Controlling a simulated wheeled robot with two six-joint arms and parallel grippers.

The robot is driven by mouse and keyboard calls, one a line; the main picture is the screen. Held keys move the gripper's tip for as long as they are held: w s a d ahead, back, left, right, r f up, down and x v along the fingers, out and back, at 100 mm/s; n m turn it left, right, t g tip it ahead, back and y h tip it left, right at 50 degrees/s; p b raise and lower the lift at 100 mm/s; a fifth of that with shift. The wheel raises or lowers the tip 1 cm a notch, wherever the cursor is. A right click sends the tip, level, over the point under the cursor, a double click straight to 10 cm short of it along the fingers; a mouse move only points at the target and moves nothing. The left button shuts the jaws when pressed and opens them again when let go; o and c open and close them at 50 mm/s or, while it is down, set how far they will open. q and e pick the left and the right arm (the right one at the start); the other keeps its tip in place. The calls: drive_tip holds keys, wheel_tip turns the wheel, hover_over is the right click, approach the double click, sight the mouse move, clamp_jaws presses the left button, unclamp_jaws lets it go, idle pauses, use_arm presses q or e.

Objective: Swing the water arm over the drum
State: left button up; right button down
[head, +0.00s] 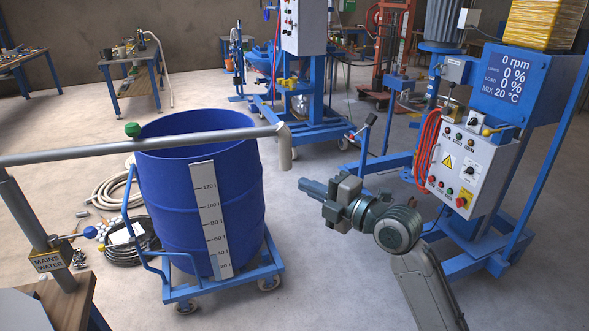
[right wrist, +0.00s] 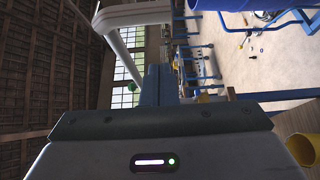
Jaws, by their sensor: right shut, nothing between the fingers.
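The water arm (head: 200,138) is a grey pipe running from a post at the left across the picture, in front of the drum's upper part. Its down-turned spout (head: 286,148) shows just right of the drum's rim. A green knob (head: 132,129) sits on the pipe. The blue drum (head: 160,200) stands upright, open at the top, with a white scale on its side. My right gripper (head: 305,187) is shut and empty, right of the drum and below the spout, apart from both. In the right wrist view a pale pipe (right wrist: 140,14) shows beyond the fingers (right wrist: 160,82). My left gripper is not in view.
The drum stands on a blue wheeled trolley (head: 230,283). A mixer control box (head: 470,165) stands right of my right arm. A mains water sign (head: 48,262) is on the post at left. Hoses (head: 108,192) lie on the floor behind the trolley.

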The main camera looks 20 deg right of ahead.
drive_tip(key=w+a, duration=0.1)
drive_tip(key=w, duration=0.6)
drive_tip(key=shift+p, duration=0.45)
drive_tip(key=shift+w, duration=0.25)
